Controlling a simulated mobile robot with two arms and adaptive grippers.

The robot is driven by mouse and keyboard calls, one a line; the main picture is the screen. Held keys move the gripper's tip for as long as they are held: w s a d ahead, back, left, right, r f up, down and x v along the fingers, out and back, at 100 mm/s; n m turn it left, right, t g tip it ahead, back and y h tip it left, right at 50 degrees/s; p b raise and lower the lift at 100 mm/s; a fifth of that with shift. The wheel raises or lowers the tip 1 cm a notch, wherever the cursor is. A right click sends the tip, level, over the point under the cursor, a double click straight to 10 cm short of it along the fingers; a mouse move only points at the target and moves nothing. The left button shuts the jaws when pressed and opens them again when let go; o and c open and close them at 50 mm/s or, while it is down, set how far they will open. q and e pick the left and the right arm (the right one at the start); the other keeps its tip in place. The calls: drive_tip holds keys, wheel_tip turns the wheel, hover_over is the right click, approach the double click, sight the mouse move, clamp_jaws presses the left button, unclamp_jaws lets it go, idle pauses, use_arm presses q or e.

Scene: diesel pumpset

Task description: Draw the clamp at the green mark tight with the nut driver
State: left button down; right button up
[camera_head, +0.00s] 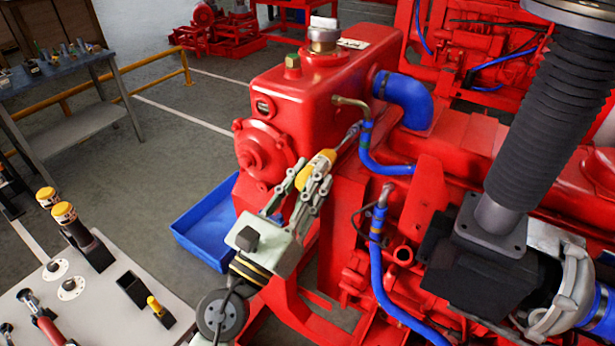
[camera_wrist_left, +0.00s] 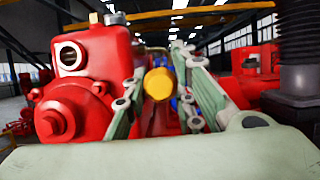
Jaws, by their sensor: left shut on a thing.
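My left gripper (camera_head: 313,178) is shut on the yellow handle of the nut driver (camera_head: 326,157), in front of the red engine. The driver's thin shaft points up and to the right, its tip close to the upper end of a blue hose (camera_head: 367,145) that joins a brass-coloured bent pipe (camera_head: 350,102). A clamp seems to be at that joint, but it is too small to tell whether the driver touches it. In the left wrist view the round end of the yellow handle (camera_wrist_left: 159,84) shows between the fingers, hiding the shaft and tip. My right gripper is not in view.
The red engine tank (camera_head: 310,85) stands behind the gripper. A second blue hose (camera_head: 380,260) and a black corrugated pipe (camera_head: 550,110) are to the right. A blue bin (camera_head: 185,243) lies on the floor at left. A grey tool table (camera_head: 110,310) fills the lower left.

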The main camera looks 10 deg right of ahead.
use_arm(q)
drive_tip(key=shift+w+d, duration=0.15)
drive_tip(key=shift+w, duration=0.05)
drive_tip(key=shift+w+d, duration=0.15)
idle(0.4)
